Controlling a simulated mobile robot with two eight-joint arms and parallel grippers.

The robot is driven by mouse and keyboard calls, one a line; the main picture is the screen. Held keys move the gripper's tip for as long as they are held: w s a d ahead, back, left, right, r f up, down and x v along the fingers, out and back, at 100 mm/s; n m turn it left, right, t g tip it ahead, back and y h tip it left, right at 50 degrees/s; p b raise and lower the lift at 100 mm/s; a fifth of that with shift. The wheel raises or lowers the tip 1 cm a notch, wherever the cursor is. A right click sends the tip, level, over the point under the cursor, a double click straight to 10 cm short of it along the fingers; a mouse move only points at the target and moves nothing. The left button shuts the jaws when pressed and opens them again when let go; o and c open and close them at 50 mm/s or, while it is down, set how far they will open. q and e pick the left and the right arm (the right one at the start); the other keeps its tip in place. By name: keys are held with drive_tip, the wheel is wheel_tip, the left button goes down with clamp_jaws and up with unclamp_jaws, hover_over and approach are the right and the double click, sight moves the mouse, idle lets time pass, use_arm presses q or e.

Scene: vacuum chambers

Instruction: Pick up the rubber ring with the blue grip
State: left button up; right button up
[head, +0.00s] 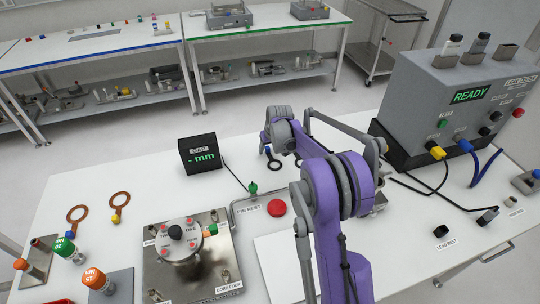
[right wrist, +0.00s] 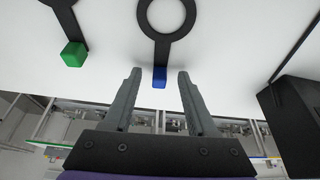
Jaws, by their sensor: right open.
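The black rubber ring with the blue grip lies flat on the white table. In the head view its ring (head: 274,164) and blue grip (head: 263,149) show just left of my right arm. In the right wrist view the ring (right wrist: 167,33) is ahead and its blue grip (right wrist: 159,78) sits between the fingertips. My right gripper (right wrist: 160,72) is open, with a gap on both sides of the grip and nothing held. In the head view my arm hides most of the gripper. My left gripper is not in view.
A second black ring with a green grip (right wrist: 74,54) lies beside it. The black gap display (head: 199,154) stands to the left. A red button (head: 277,208), a steel chamber plate (head: 188,262) and a grey leak tester (head: 455,95) are nearby. Copper rings (head: 120,199) lie at left.

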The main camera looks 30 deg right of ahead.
drive_tip(key=shift+s, duration=0.1)
drive_tip(key=shift+c, duration=0.4)
clamp_jaws()
